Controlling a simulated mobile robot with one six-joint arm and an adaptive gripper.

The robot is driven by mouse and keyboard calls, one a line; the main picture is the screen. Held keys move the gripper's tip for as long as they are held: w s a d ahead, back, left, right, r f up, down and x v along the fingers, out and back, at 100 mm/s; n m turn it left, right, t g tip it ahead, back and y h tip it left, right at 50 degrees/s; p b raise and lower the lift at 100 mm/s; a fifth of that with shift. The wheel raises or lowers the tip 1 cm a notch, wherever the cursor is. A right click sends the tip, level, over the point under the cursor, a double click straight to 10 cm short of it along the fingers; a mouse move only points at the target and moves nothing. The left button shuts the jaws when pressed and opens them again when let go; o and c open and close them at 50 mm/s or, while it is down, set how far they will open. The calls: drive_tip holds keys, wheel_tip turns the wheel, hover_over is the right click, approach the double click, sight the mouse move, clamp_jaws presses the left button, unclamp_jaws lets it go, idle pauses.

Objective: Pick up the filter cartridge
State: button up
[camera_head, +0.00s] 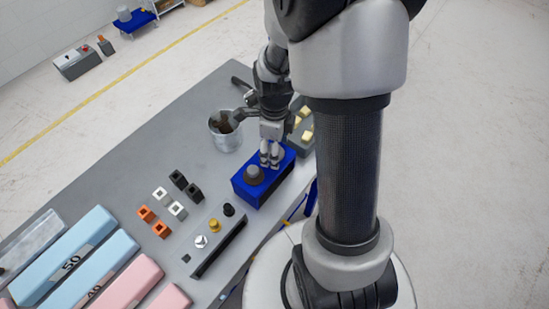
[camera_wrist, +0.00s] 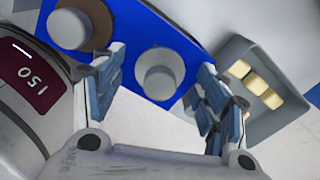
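A blue holder (camera_head: 247,191) stands on the table's right side, and it also fills the top of the wrist view (camera_wrist: 119,35). In the wrist view a pale grey cylinder (camera_wrist: 158,75), seemingly the filter cartridge, stands in a white round seat in it. A second grey cylinder (camera_wrist: 70,27) with a brown ring sits to its left; in the head view it is the grey knob (camera_head: 254,174). My gripper (camera_wrist: 161,65) is open, one finger on each side of the pale cylinder with gaps. In the head view my gripper (camera_head: 269,158) hangs over the holder's far part.
A grey tray with cream blocks (camera_wrist: 255,85) lies close beside the right finger. A metal cup (camera_head: 225,133) stands left of my gripper. Small cubes (camera_head: 162,193), a grey rack (camera_head: 218,252) with knobs, and blue and pink foam blocks (camera_head: 95,262) lie nearer. The far left tabletop is clear.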

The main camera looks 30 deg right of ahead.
drive_tip(key=c, duration=1.4)
drive_tip(key=shift+c, duration=0.2)
drive_tip(key=shift+r, duration=0.1)
wheel_tip(320, 180, up, 20)
drive_tip(key=p, duration=0.5)
